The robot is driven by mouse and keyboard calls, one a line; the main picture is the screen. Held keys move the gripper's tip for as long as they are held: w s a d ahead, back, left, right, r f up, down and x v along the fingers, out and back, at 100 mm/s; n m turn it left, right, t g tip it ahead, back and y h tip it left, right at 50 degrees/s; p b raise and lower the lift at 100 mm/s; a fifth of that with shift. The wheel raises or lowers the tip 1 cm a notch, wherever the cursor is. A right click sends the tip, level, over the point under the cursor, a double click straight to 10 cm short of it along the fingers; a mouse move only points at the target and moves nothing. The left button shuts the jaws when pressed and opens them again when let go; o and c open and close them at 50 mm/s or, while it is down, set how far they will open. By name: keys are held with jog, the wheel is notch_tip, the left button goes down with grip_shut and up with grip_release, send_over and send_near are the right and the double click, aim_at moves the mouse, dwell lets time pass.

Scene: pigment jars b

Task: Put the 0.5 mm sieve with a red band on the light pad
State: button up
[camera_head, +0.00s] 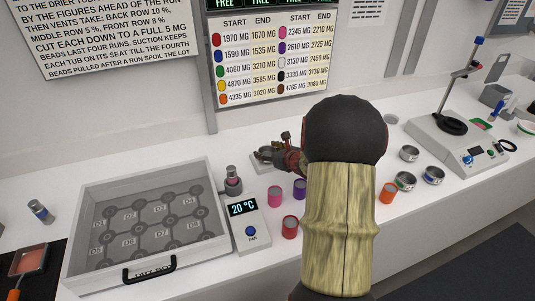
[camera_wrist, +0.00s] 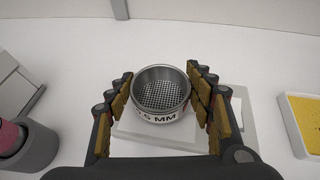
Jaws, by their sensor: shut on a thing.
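A round steel sieve (camera_wrist: 160,90) with a mesh bottom is between the fingers of my gripper (camera_wrist: 162,98) in the wrist view. The end of its label reads "5 MM"; its band colour is not clear. My gripper is shut on it from both sides. A pale square plate (camera_wrist: 130,129), which looks like the light pad, lies under the sieve; I cannot tell if they touch. In the head view my gripper (camera_head: 291,157) is by the pale plate (camera_head: 256,164) near the wall, and my arm hides part of the counter.
Steel sieves (camera_head: 409,153) stand right of my arm, near an orange jar (camera_head: 388,193). Pink (camera_head: 275,197), purple (camera_head: 300,189) and red (camera_head: 290,227) jars stand left of my arm, beside a temperature unit (camera_head: 246,222).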

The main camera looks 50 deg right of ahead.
jog(key=shift+f, duration=0.1)
jog(key=o, duration=1.2)
jog(key=shift+c, duration=0.2)
jog(key=shift+o, duration=0.2)
